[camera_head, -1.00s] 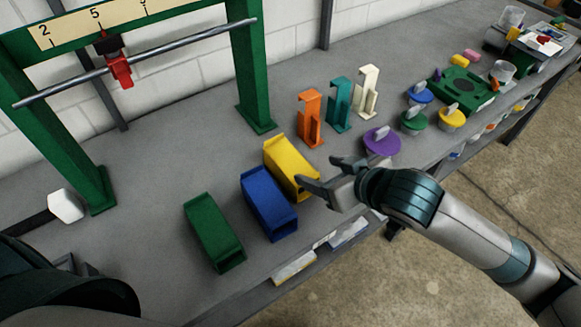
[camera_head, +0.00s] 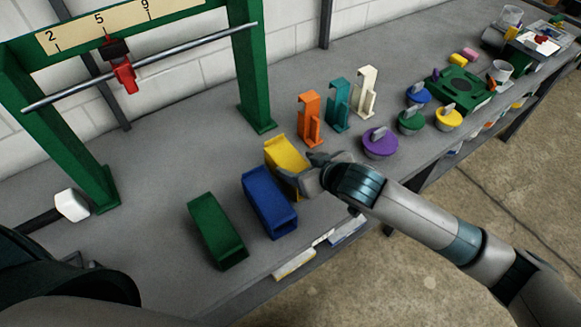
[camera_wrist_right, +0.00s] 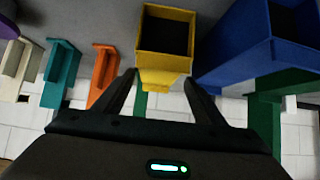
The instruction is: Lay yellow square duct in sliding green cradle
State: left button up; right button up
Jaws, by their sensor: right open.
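The yellow square duct (camera_head: 287,153) lies on the grey bench, right of the blue one, partly hidden by my right gripper (camera_head: 308,172). In the right wrist view its open square end (camera_wrist_right: 165,38) faces the camera. The open fingers of my right gripper (camera_wrist_right: 162,88) stand either side of its lower lip, with nothing clearly clamped. My left gripper is not in view.
A blue duct (camera_head: 269,203) and a green duct (camera_head: 217,234) lie close by on the left. Orange (camera_head: 310,120), teal (camera_head: 338,106) and white (camera_head: 366,92) stands are behind. A purple disc (camera_head: 380,143) is to the right. A green gantry (camera_head: 252,75) carries a red slider (camera_head: 124,75).

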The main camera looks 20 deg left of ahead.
aim_at(291, 162)
jog(key=shift+w, duration=0.1)
jog(key=shift+p+x, duration=0.8)
jog(key=shift+x, duration=0.15)
jog(key=shift+p+x, duration=0.5)
jog(key=shift+x, duration=1.15)
jog(key=shift+d+f, duration=0.1)
jog(key=shift+f, duration=0.05)
jog(key=c, duration=1.1)
